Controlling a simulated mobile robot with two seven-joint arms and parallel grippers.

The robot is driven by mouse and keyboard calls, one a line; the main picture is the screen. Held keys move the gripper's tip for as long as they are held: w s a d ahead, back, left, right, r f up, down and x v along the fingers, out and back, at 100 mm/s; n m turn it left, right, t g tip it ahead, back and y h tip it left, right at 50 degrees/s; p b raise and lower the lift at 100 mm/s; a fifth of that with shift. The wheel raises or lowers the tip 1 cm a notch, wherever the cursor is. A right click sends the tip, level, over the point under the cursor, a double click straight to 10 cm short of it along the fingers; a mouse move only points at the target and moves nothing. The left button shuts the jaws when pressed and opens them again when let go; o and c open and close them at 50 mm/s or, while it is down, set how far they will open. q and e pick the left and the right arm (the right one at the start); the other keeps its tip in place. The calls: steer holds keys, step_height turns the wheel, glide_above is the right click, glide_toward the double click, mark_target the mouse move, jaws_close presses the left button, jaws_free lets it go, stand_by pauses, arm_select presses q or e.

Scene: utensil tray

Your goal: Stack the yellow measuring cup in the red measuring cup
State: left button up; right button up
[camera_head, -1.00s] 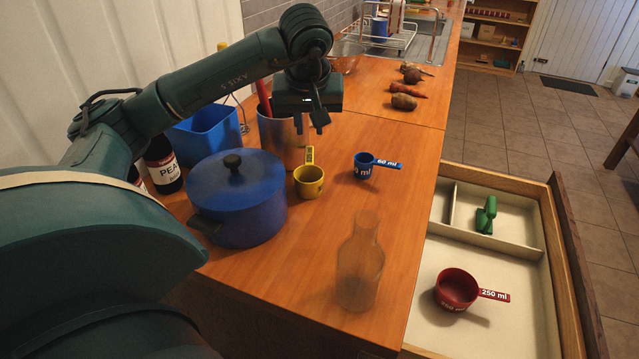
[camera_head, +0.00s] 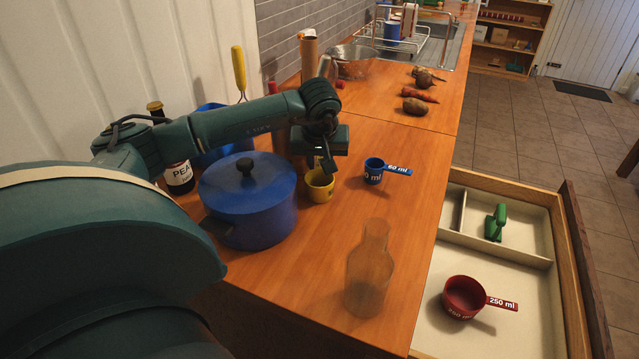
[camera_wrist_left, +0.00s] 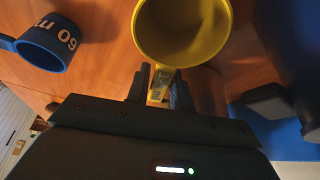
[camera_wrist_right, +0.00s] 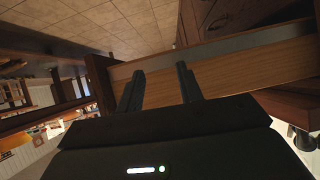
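The yellow measuring cup (camera_head: 320,187) stands upright on the wooden counter beside the blue pot. My left gripper (camera_head: 324,168) is lowered at its handle. In the left wrist view, the left gripper's fingers (camera_wrist_left: 160,86) lie on either side of the yellow handle, apart from each other; the cup (camera_wrist_left: 182,30) is just beyond them. The red measuring cup (camera_head: 464,297), marked 250 ml, sits upright in the front compartment of the open drawer, its handle pointing right. My right gripper (camera_wrist_right: 160,80) is open and empty in its wrist view, with wooden drawer panels beyond it.
A blue 60 ml cup (camera_head: 374,171) stands right of the yellow cup. The lidded blue pot (camera_head: 247,205) is close on the left. A transparent bottle (camera_head: 369,270) stands near the counter's front. A green scoop (camera_head: 495,223) lies in the drawer's (camera_head: 520,262) rear compartment.

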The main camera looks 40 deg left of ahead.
arm_select(q)
steer(key=shift+c, duration=0.4)
jaws_close()
steer(key=shift+r, duration=0.15)
